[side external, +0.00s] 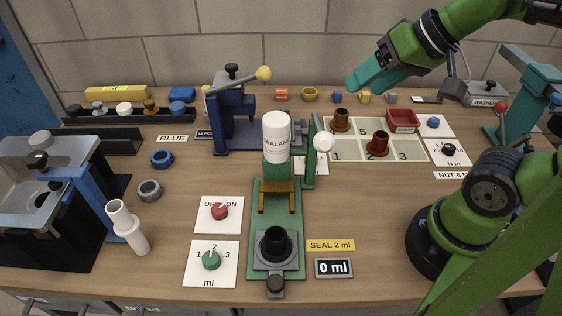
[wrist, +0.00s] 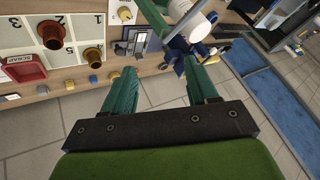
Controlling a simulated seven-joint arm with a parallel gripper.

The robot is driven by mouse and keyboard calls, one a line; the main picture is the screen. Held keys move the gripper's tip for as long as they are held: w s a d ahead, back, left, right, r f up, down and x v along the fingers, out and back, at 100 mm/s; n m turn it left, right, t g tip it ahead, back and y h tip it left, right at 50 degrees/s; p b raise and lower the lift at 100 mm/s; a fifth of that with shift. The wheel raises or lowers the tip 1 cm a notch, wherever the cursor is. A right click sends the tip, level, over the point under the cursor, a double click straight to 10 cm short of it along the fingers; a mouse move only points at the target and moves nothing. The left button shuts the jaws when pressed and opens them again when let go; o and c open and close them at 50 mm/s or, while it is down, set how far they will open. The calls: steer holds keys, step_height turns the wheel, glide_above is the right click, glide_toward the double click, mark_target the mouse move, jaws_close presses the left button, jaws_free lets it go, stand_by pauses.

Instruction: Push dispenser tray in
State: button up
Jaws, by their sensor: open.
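The dispenser is a green stand holding a white sealant bottle (side external: 276,138) upright at the middle of the bench. Its tray (side external: 262,262) is at the front end of the green base (side external: 262,205), with a black cup (side external: 275,243) on it and a dark knob (side external: 275,284) at the front. A lever with a white ball (side external: 323,141) stands at the dispenser's right. My gripper (side external: 356,83) is high above the back of the bench, to the right of the dispenser and far from the tray. In the wrist view my gripper (wrist: 165,82) has its two green fingers apart with nothing between them.
An ON/OFF dial card (side external: 218,215) and an ml dial card (side external: 211,264) lie left of the tray. A "0 ml" display (side external: 334,268) lies to its right. A blue press (side external: 235,120) stands behind left. The numbered grid (side external: 345,150) holds brown parts. Bench in front of the grid is clear.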

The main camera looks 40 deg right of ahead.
steer(key=w+a+r+n+g, duration=0.1)
steer(key=w+a+r+g, duration=0.15)
steer(key=a, duration=0.25)
steer(key=w+a+r+n+g, duration=0.1)
steer(key=a+r+g, duration=0.1)
steer(key=a+g, duration=0.15)
steer(key=a+f+n+g+h, duration=0.25)
steer(key=a+g, duration=0.35)
steer(key=a, duration=1.3)
glide_toward(274, 280)
steer(key=shift+m+y, duration=0.25)
steer(key=x, duration=0.8)
steer(key=shift+s+d, duration=0.1)
steer(key=shift+d, duration=0.1)
jaws_close()
